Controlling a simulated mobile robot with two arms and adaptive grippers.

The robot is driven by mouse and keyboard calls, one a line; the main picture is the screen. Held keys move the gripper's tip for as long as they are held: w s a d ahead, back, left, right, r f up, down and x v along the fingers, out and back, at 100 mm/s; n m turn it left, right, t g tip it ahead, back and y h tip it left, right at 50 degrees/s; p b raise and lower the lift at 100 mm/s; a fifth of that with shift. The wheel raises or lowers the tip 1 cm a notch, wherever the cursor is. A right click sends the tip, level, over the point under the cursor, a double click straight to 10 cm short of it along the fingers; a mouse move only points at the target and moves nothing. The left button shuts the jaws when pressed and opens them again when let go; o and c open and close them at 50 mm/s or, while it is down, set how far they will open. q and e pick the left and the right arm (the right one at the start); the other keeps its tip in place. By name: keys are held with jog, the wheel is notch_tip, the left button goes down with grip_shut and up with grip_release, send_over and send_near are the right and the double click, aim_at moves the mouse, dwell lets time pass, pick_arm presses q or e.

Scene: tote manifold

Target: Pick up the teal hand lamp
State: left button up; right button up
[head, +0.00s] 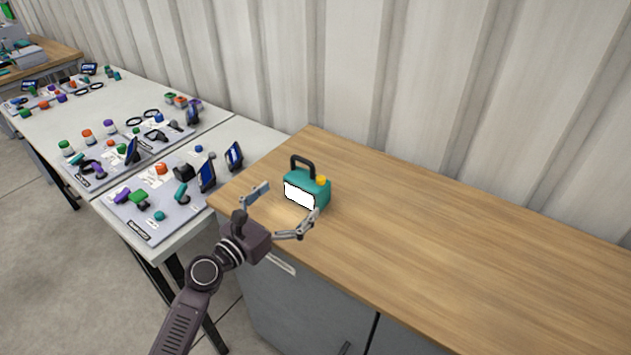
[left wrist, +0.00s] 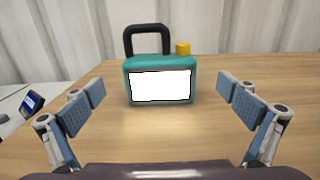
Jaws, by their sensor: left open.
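The teal hand lamp (head: 319,188) stands upright near the left end of the wooden-topped cabinet. It has a black loop handle on top, a yellow knob and a bright white front panel. My left gripper (head: 285,212) is open and empty, in front of the lamp, with its fingers spread toward it. In the left wrist view the lamp (left wrist: 160,65) stands ahead, between and beyond the two open fingers (left wrist: 158,105), not touched by them. My right gripper is not in view.
The wooden top (head: 440,230) is bare to the right of the lamp. A corrugated wall (head: 420,90) runs behind. To the left, white tables (head: 150,95) carry grey boards with several coloured parts and small screens. Grey cabinet doors (head: 300,310) are below the top.

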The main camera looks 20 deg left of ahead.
aim_at(307, 183)
pick_arm(q)
jog(key=shift+w+d, duration=0.2)
jog(key=shift+w, duration=0.25)
jog(key=shift+w+r, duration=0.15)
jog(key=shift+w, duration=0.1)
jog(key=shift+w+d, duration=0.25)
jog(key=shift+w, duration=0.3)
jog(key=x, duration=0.3)
jog(key=shift+w+d+f, duration=0.15)
jog(key=shift+w+f, duration=0.15)
jog(key=shift+w, duration=0.3)
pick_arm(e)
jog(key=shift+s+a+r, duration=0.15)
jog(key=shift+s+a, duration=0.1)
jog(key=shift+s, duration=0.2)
pick_arm(q)
jog(key=shift+r, duration=0.1)
jog(key=c, duration=1.5)
